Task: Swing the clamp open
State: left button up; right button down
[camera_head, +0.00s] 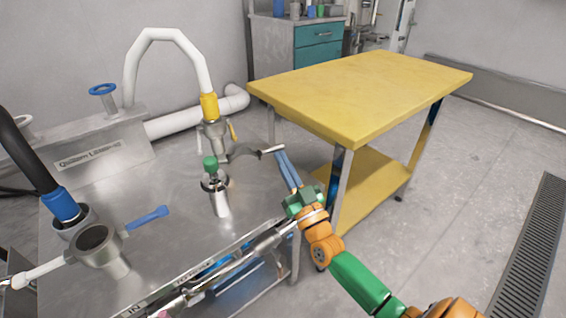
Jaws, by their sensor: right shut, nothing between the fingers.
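A metal fitting (214,135) sits below the yellow collar (210,106) of the white hose, with a small yellow handle (233,131) at its side. A curved grey metal piece (246,150) reaches right from near this fitting; it looks like a clamp arm, but I cannot tell for sure. My right gripper (280,156) comes up from the lower right, its two blue fingers shut and empty. The fingertips are close to the right end of the curved piece; I cannot tell whether they touch. My left gripper is not in view.
A green-topped metal post (211,171) stands on the steel bench (165,200). A round metal cup (95,240) with a blue handle (147,219) is at left, beside a black hose (22,150). A yellow table (355,88) stands behind my right gripper.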

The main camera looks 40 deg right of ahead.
jog(key=shift+w, duration=0.1)
jog(key=shift+w+d, duration=0.15)
jog(key=shift+w, duration=0.15)
jog(key=shift+w+d+b, duration=0.15)
jog(key=shift+w+b, duration=0.2)
jog(key=shift+w, duration=0.1)
jog(key=shift+s+r, duration=0.1)
jog(key=shift+r, duration=0.05)
